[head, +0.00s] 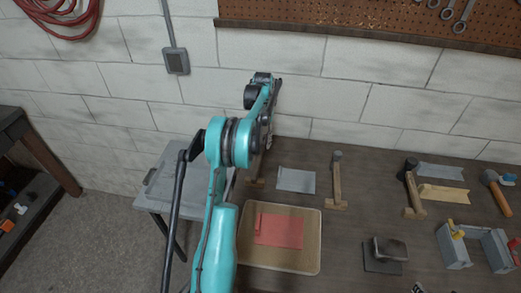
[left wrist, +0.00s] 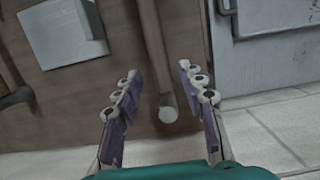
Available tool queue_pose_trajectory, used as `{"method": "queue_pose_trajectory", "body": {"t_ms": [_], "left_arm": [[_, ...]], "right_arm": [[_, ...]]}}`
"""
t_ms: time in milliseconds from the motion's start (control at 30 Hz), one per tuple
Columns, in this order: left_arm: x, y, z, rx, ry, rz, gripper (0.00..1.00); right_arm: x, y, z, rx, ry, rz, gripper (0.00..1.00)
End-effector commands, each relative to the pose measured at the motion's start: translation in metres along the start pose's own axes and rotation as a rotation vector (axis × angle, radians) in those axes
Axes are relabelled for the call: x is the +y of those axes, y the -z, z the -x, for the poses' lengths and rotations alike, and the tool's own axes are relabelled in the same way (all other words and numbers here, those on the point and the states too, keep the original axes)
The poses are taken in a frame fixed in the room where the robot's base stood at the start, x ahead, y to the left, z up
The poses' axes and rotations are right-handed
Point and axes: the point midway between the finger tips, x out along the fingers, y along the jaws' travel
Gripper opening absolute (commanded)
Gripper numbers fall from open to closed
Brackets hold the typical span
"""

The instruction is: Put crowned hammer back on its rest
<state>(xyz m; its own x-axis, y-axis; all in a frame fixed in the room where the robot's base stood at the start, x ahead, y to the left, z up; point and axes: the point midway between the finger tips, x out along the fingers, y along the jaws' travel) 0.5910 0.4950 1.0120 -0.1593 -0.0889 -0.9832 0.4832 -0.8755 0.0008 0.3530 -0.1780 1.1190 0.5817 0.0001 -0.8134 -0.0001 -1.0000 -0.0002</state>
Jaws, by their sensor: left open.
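In the left wrist view, my left gripper (left wrist: 158,72) is open. A round wooden handle (left wrist: 167,98) runs between its two fingers, its end pointing toward my palm; the fingers do not visibly touch it. Its head is out of that view, so I cannot tell whether it is the crowned hammer. In the head view, my left arm hides most of this spot; a wooden foot piece (head: 255,182) shows beside the arm. Another hammer (head: 337,175) stands over a wooden rest (head: 336,205). A dark-headed hammer (head: 409,172) is by a second rest (head: 414,213). My right gripper is not in view.
A tan tray (head: 306,262) holds a red sheet (head: 279,232). A grey sheet (head: 296,180), a dark block (head: 389,249), a grey toolbox (head: 455,253) and a blue-headed hammer (head: 496,186) are on the bench. A grey side table (head: 165,185) stands left.

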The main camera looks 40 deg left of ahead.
Motion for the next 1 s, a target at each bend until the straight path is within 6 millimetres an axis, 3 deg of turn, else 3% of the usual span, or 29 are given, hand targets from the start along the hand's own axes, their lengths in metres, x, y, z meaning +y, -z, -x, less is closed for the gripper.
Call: {"method": "queue_pose_trajectory", "body": {"t_ms": [133, 367, 533, 667, 800, 1000], "left_arm": [[0.0, 0.0, 0.032, 0.0, 0.0, 0.0, 0.4], [0.002, -0.001, 0.057, 0.003, 0.0, -0.002, 0.4], [0.024, -0.02, 0.081, 0.051, 0.006, -0.036, 0.4], [0.056, -0.053, 0.109, 0.133, 0.012, -0.088, 0.4], [0.088, -0.098, 0.132, 0.23, 0.012, -0.149, 0.4], [0.124, -0.171, 0.146, 0.366, 0.002, -0.236, 0.4]], "right_arm": [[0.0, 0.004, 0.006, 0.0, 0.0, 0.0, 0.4], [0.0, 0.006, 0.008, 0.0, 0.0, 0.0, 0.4], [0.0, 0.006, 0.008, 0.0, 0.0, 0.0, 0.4], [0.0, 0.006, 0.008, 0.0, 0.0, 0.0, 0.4], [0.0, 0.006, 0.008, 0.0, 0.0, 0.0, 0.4], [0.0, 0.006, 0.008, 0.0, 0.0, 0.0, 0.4]]}}
